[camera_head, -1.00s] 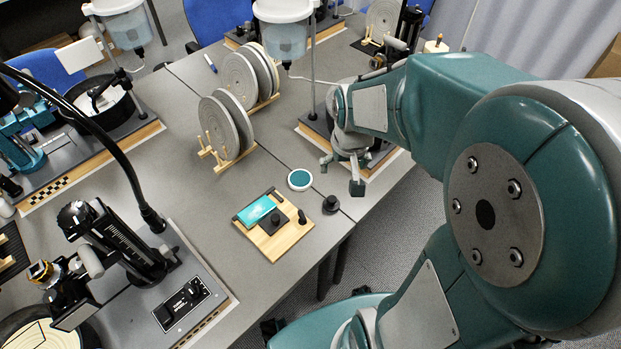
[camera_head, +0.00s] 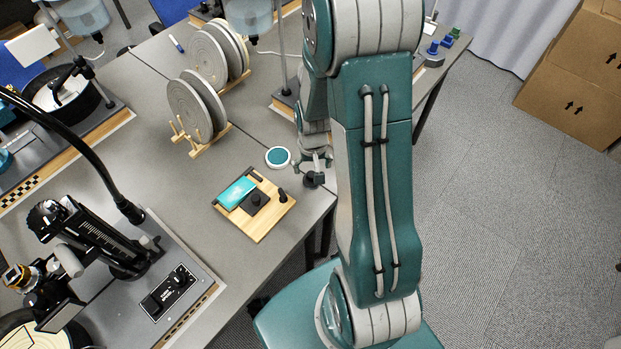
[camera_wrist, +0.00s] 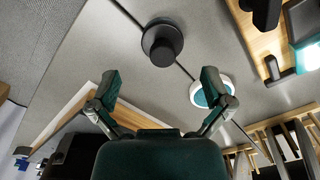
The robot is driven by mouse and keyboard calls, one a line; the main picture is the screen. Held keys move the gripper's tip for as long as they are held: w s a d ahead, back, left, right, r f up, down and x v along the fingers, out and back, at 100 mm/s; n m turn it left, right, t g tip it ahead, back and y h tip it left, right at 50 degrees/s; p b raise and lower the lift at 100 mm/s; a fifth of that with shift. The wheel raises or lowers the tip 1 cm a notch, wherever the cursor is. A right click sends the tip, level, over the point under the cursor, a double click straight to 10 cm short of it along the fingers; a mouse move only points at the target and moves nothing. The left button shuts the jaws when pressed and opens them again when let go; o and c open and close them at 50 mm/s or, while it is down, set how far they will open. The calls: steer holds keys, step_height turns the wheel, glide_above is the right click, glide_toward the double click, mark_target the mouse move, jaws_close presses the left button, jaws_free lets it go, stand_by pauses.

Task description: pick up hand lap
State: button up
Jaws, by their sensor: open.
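A black round piece with a raised knob, which looks like the hand lap (camera_wrist: 162,45), stands on the grey table near its edge. In the head view the hand lap (camera_head: 313,180) is partly covered by my gripper (camera_head: 312,162). In the wrist view my gripper (camera_wrist: 161,84) is open and empty, with its two fingers spread wide. The hand lap lies beyond the fingertips, roughly centred between them and apart from both. A white-rimmed disc with a teal top (camera_wrist: 205,95) lies beside it, partly behind the right finger; it also shows in the head view (camera_head: 278,157).
A wooden board (camera_head: 262,222) with a teal plate and black parts lies left of the hand lap. Wooden racks (camera_head: 190,148) of grey discs stand farther back. A machine (camera_head: 110,245) stands at the front left. The table edge is close to the hand lap.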

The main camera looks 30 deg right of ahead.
mark_target(311, 174)
step_height(311, 174, down, 5)
steer(key=shift+a+f, duration=0.1)
steer(key=shift+a, duration=0.05)
steer(key=c, duration=1.2)
steer(key=shift+c, duration=0.2)
